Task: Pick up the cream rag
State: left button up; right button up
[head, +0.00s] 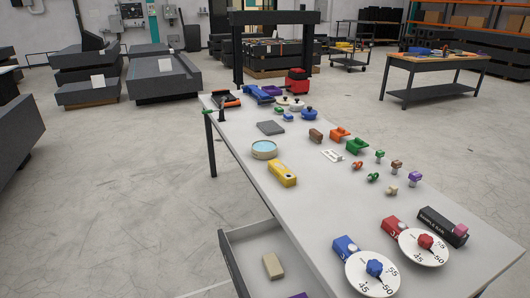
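A small cream rectangular thing (272,265) lies inside the open drawer (229,262) at the bottom of the head view. It looks like a folded rag, but its cloth texture is too small to tell. It lies apart from the drawer's walls. A bit of something purple (299,295) shows in the drawer at the bottom edge of the picture. Neither my left nor my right gripper is in view.
The long grey table (300,210) stands above the drawer. It holds a yellow block (282,173), a round tin (264,149), white dials (373,275), and several small coloured parts. Open floor (120,200) lies to the left.

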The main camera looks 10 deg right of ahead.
aim_at(273, 267)
jog(key=j+z, duration=0.1)
jog(key=z, duration=0.7)
jog(key=i+j+z, duration=0.15)
jog(key=j+z, duration=0.35)
jog(key=j, duration=0.15)
jog(key=j+z, duration=0.5)
jog(key=j, duration=0.15)
jog(key=i+j, duration=0.05)
